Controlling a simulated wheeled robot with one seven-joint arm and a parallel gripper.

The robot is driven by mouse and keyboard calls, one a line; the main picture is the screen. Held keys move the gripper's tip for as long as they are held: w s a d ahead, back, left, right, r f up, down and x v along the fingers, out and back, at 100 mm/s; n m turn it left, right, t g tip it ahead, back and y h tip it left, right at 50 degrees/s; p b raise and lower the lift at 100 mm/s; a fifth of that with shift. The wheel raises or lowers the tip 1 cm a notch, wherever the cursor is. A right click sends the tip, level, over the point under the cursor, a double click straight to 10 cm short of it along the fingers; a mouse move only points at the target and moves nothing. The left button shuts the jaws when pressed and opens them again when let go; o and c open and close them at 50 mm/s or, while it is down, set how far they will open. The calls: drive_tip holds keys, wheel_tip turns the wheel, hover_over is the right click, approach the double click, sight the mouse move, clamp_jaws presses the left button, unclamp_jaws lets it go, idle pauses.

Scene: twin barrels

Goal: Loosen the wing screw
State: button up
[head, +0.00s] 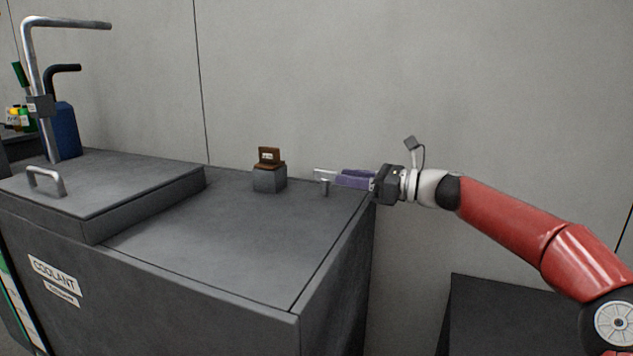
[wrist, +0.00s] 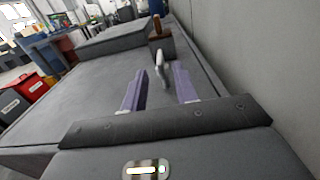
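I cannot tell whether either finger touches the screw.
A grey block (head: 269,181) with a brown labelled piece (head: 269,158) on it stands left of the screw. The cabinet top (head: 230,235), marked COOLANT, has bare room in front. A raised lid (head: 110,185) with a handle lies left. A wall (head: 300,80) stands close behind.

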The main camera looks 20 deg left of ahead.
sight(314, 173)
drive_tip(key=shift+w+a+f, duration=0.1)
drive_tip(key=shift+w+a, duration=0.1)
drive_tip(key=shift+a, duration=1.1)
drive_tip(key=shift+w+a, duration=0.15)
drive_tip(key=shift+a, duration=1.2)
drive_tip(key=shift+w+a+f, duration=0.1)
drive_tip(key=shift+w+a, duration=0.1)
drive_tip(key=shift+a, duration=1.1)
clamp_jaws()
drive_tip(key=shift+r, duration=0.1)
drive_tip(key=shift+p, duration=0.35)
